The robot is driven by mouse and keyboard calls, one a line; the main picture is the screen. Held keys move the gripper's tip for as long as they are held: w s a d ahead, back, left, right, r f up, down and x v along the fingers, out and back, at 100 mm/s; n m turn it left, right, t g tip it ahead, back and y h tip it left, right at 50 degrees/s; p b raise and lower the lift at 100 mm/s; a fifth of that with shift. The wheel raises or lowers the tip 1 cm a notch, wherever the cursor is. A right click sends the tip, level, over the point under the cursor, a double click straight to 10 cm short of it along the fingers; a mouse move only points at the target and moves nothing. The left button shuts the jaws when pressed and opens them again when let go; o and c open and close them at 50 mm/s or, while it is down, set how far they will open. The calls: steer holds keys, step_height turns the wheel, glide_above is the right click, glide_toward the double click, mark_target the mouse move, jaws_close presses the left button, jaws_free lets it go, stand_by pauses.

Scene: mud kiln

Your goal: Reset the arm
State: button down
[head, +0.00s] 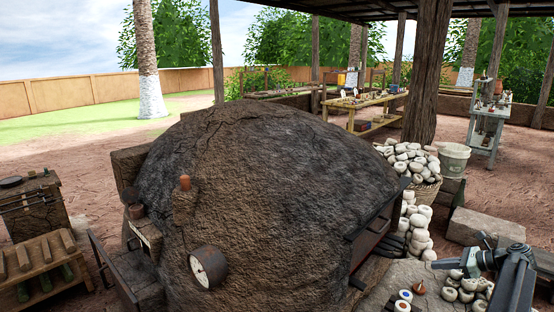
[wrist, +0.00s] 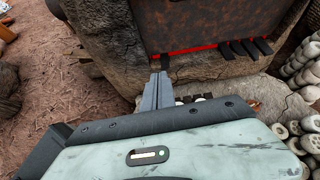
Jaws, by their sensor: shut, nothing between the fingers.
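My gripper (head: 447,265) is at the lower right of the head view, at the end of my dark arm. It points left, toward the kiln's front side. In the wrist view my gripper (wrist: 160,80) has its grey fingers closed together and empty. The domed mud kiln (head: 270,170) fills the middle of the head view. Its dark door (wrist: 200,22) shows in the wrist view with a red glow along its lower edge.
A grey bucket (head: 453,160) and a stone block (head: 486,227) stand behind my arm. Bare ground (wrist: 50,85) is at left in the wrist view.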

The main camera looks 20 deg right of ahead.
steer(key=w+a+f+n+g, duration=0.2)
steer(key=w+a+f+n, duration=0.15)
steer(key=a, duration=0.75)
steer(key=w+a+f+n+g+h, duration=0.1)
steer(key=w+a+f+n+g, duration=0.3)
steer(key=a, duration=0.7)
steer(key=w+a+n+g, duration=0.1)
steer(key=a+n, duration=0.5)
steer(key=a, duration=0.5)
steer(key=s+a+f+n+g+h, duration=0.1)
steer(key=s+a+f+n+h, duration=0.2)
steer(key=a+n, duration=0.65)
steer(key=s+a+f+n+g+h, duration=0.15)
steer(key=s+a+n, duration=0.3)
steer(key=a, duration=0.95)
step_height(320, 180, up, 21)
steer(key=a+n+p, duration=0.1)
steer(key=p, duration=1.9)
steer(key=shift+h, duration=0.45)
